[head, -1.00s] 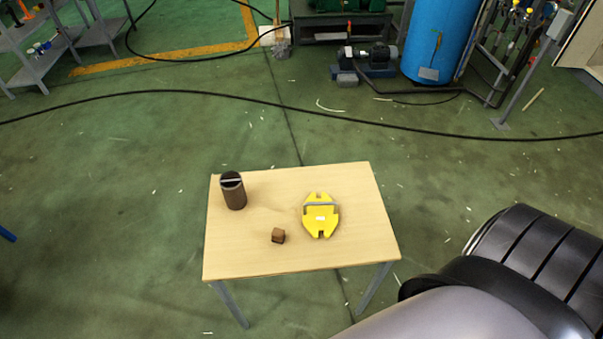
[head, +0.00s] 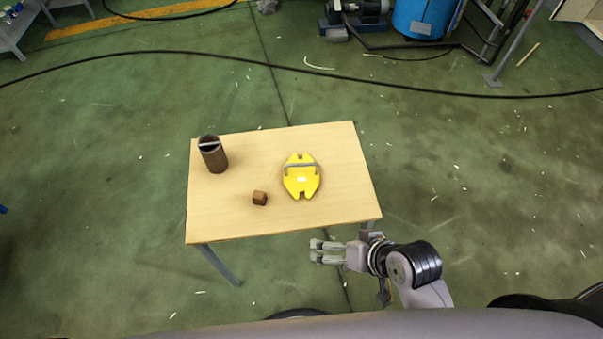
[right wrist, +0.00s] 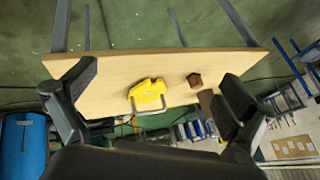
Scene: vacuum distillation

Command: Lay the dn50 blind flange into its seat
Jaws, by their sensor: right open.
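A yellow plate-like piece (head: 301,185) with notched ends and a grey bar handle lies on the right half of the wooden table. A brown cylinder (head: 213,160) with a light bar across its open top stands at the back left. I cannot tell which piece is the dn50 blind flange or its seat. My right gripper (head: 313,251) is open and empty, just off the table's front edge. In the right wrist view the yellow piece (right wrist: 147,97) shows between the spread fingers, some distance away. The cylinder (right wrist: 207,97) is partly hidden by a finger. My left gripper is not in view.
A small brown cube (head: 260,198) sits near the front middle of the wooden table (head: 335,150). The rest of the tabletop is clear. A black cable (head: 150,65) crosses the green floor behind. A blue tank (head: 422,18) and a pump stand farther back.

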